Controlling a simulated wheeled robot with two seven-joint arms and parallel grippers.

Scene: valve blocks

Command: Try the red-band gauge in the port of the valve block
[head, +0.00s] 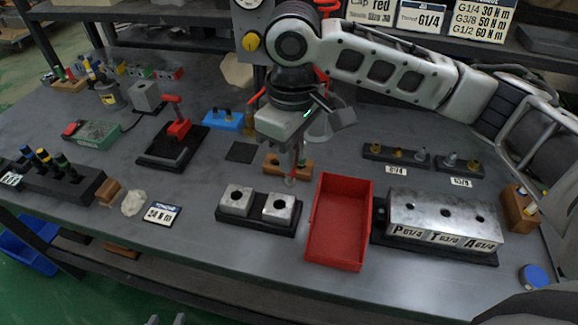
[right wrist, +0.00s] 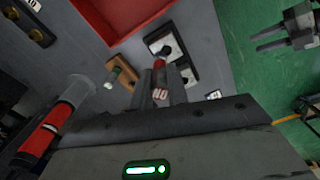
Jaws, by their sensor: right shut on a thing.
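The valve block (head: 445,214) is a long silver block with several ports on top and labels on its front, right of the red tray. My right gripper (head: 291,165) points down over the bench behind the small blocks. It is shut on the red-band gauge (right wrist: 160,67), which shows a red band and a white-marked end between the fingers in the right wrist view. The gauge is clear of the valve block.
The red tray (head: 338,255) lies between the valve block and two small silver blocks (head: 278,208) on a black base. Fitting racks (head: 396,156) stand behind the valve block. A wooden stand (head: 515,212) is at its right. A clear flanged tool (right wrist: 70,92) stands near my right gripper.

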